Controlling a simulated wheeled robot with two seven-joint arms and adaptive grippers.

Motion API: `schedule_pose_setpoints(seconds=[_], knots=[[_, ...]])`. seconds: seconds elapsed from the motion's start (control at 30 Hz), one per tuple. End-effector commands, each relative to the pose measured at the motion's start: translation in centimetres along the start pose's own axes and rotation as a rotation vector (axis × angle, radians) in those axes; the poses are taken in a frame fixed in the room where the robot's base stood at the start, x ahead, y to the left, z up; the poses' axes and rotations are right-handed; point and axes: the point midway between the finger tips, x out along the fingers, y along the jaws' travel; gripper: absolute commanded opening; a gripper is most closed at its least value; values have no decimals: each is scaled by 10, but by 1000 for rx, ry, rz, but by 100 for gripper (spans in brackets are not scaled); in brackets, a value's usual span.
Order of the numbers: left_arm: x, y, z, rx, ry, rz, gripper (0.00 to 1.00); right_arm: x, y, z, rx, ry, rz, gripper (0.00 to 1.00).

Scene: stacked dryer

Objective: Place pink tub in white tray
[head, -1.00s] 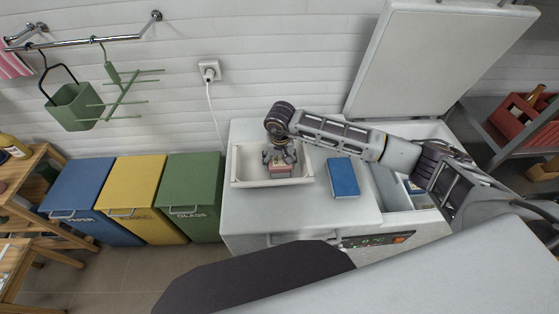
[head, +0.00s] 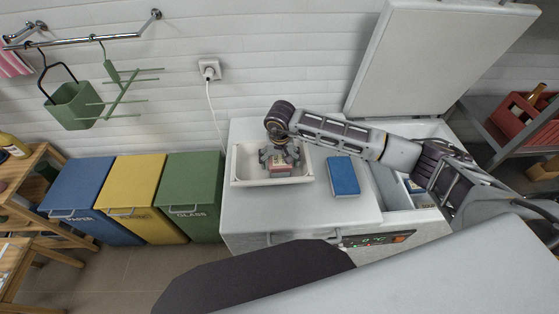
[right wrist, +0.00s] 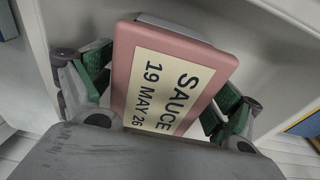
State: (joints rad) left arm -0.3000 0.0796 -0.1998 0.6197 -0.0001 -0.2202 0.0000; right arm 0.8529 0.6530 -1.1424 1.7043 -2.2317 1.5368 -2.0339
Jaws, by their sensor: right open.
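The pink tub (head: 280,171) sits inside the white tray (head: 236,168) on the white freezer top. In the right wrist view the tub (right wrist: 170,82) fills the middle, its cream label reading SAUCE 19 MAY 26, and it looks tilted in the picture. My right gripper (head: 280,158) is over the tray, just above and around the tub. In the right wrist view its green-padded fingers (right wrist: 165,90) stand open on both sides of the tub. The tub's underside is hidden. My left gripper is not in view.
A blue box (head: 343,177) lies right of the tray on the freezer top. The freezer's open compartment (head: 392,188) is further right, under my right arm, with its raised lid (head: 432,60) behind. Blue, yellow and green bins (head: 193,195) stand left.

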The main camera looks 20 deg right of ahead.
Motion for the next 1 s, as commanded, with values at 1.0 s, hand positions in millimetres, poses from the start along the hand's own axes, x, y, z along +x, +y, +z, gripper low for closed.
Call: schedule_pose_setpoints(seconds=[1.0], knots=[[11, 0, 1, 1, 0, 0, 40, -110, 0, -1, 0, 2, -1, 91]])
